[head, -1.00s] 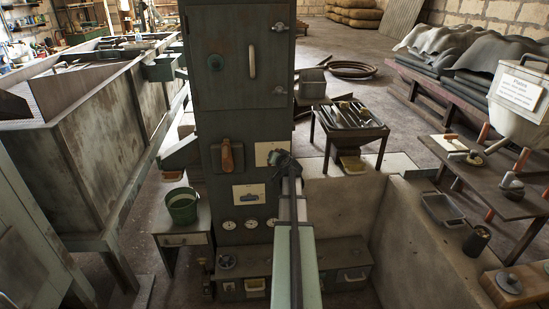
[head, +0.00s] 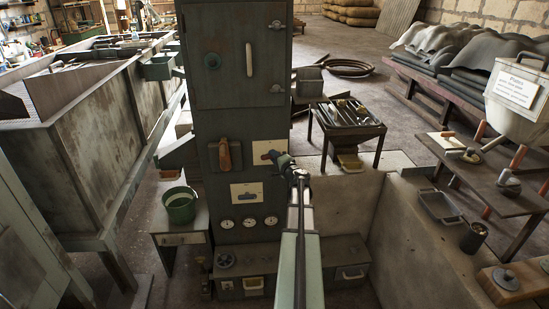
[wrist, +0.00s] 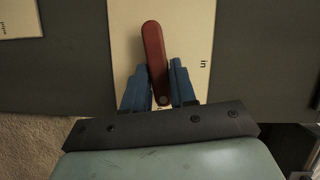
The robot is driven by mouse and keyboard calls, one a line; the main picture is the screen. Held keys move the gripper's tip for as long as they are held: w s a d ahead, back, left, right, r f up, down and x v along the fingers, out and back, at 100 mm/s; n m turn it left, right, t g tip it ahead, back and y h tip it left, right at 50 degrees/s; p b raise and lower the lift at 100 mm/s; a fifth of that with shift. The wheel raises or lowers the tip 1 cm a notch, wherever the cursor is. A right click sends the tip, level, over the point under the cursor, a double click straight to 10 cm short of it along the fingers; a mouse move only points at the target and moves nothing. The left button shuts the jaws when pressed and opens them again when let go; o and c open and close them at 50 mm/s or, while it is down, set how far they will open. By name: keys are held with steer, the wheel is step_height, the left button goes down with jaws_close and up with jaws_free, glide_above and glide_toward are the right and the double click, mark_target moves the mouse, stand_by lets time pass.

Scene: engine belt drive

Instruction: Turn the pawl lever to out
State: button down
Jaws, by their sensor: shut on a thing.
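The pawl lever is a red bar with rounded ends, mounted on a cream plate. In the wrist view the lever (wrist: 154,55) stands nearly upright, its top leaning slightly left. The plate (wrist: 190,30) bears the word "in" to the right of the lever; another marking at the bottom is mostly hidden. My gripper (wrist: 160,95) has its blue fingers shut on the lever's lower end. In the head view my gripper (head: 282,160) is at the cabinet's right edge, and the lever (head: 267,155) shows as a short red piece to its left, over the plate (head: 262,147).
The tall grey-green cabinet (head: 238,65) also carries a brown handle (head: 225,154), a second plate (head: 247,194) and dials (head: 249,223) below. A green bucket (head: 180,205) stands at left. A low concrete wall (head: 345,205) lies right of my arm.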

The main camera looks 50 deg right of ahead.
steer(key=shift+f+m+t, duration=0.15)
steer(key=shift+m+t, duration=0.15)
steer(key=shift+m, duration=0.3)
steer(key=c, duration=1)
jaws_free()
steer(key=v, duration=1.4)
steer(key=shift+f, duration=0.1)
steer(key=shift+w+m, duration=0.1)
steer(key=shift+m, duration=0.2)
